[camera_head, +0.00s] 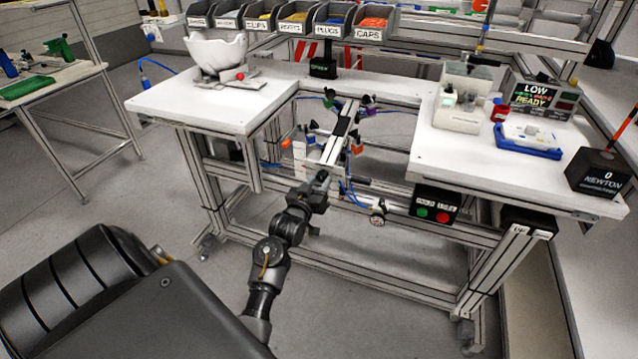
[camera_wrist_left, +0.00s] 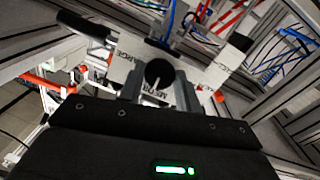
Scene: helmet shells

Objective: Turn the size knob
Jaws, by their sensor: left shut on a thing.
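The size knob (camera_wrist_left: 159,73) is a dark round knob with a pale pointer line, on a white plate (camera_wrist_left: 120,72) with size lettering, in the left wrist view. The fingers of my left gripper (camera_wrist_left: 159,88) stand on either side of it and are shut on it. In the head view my left gripper (camera_head: 322,178) reaches the near end of the white fixture (camera_head: 338,140) in the bench's gap. The knob itself is hidden there by the gripper. My right gripper is not in view.
A white helmet shell (camera_head: 216,52) stands on the left bench top. Labelled bins (camera_head: 325,22) line the back. Hoses and clamps surround the fixture; the floor in front is clear.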

